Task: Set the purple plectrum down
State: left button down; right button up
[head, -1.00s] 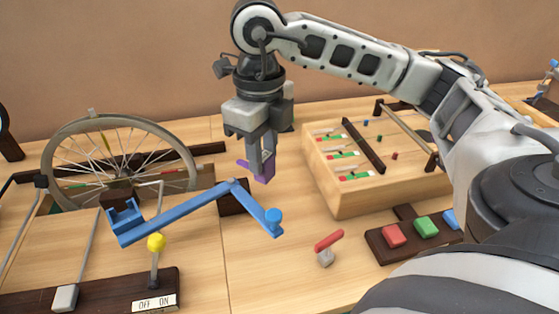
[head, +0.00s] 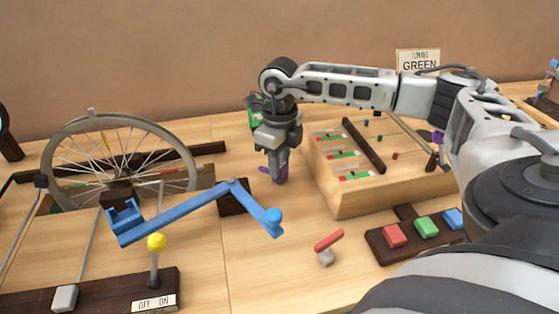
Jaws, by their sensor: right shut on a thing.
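The purple plectrum (head: 280,176) is at the fingertips of my right gripper (head: 277,172), which is shut on it. The gripper points down, just left of the wooden box with strings. The plectrum is low over the table, close to the box's left side; I cannot tell whether it touches the tabletop. The fingers hide part of it. My left gripper is not in view.
The stringed wooden box (head: 355,203) stands right of the gripper. A blue lever (head: 190,212) and a spoked wheel (head: 120,160) are to the left. A red-handled switch (head: 327,243) and a coloured button block (head: 378,246) are in front. A "GREEN" sign (head: 418,63) stands behind.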

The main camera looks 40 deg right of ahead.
jog(key=shift+f, duration=0.25)
jog(key=o, duration=1)
jog(key=shift+c, duration=0.2)
notch_tip(320, 180, up, 12)
jog(key=shift+r+p, duration=0.2)
jog(key=shift+p, duration=0.1)
jog(key=shift+s, duration=0.1)
